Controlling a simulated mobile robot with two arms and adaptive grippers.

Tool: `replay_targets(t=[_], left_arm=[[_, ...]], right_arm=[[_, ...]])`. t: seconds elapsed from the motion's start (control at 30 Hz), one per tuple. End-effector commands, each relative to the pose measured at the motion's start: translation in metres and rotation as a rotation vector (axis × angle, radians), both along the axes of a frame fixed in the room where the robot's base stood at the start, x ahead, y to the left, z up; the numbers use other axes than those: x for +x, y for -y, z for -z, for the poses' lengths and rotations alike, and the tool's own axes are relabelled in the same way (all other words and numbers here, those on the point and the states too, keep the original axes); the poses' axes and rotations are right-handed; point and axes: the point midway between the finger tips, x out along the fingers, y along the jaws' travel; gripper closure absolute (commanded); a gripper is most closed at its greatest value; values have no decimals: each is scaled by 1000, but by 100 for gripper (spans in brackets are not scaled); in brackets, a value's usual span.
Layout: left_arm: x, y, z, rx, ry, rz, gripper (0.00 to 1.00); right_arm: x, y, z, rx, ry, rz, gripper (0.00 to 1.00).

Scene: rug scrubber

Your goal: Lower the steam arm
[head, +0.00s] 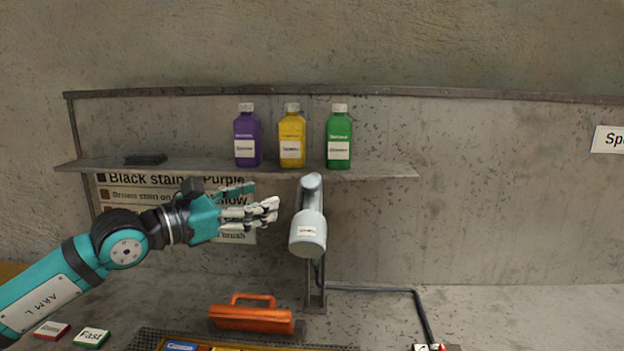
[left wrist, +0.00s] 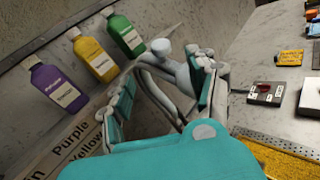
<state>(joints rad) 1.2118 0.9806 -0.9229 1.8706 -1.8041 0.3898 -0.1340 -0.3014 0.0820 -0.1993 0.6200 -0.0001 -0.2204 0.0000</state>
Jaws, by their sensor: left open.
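The steam arm (head: 308,232) stands upright on a dark post at the middle of the bench, with a pale rounded head bearing a small white label. My left gripper (head: 262,212) is open just left of the steam arm head, its white fingertips pointing toward it; I see no contact. In the left wrist view, the steam arm (left wrist: 172,62) shows beyond and between the spread fingers of my left gripper (left wrist: 160,95), partly hidden by them. My right gripper is in neither view.
A shelf (head: 380,170) above holds purple (head: 247,136), yellow (head: 292,137) and green (head: 339,138) bottles. A stain sign (head: 130,194) hangs below it. An orange handled tool (head: 252,316) lies below the steam arm.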

Motion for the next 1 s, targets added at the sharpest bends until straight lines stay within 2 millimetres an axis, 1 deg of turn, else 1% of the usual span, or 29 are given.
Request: replay_targets(t=[0.03, 0.2, 0.4, 0.5, 0.7, 1.0], left_arm=[[9, 10, -5, -2, -1, 4, 42], [36, 37, -5, -2, -1, 4, 42], [67, 65, -5, -3, -2, 1, 42], [78, 76, -5, -2, 0, 2, 42], [93, 90, -2, -3, 1, 2, 42], [96, 92, -1, -4, 1, 0, 42]], right_arm=[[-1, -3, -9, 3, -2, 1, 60], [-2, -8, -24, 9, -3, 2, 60], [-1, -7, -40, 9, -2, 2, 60], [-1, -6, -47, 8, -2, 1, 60], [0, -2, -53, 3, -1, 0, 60], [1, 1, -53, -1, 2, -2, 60]])
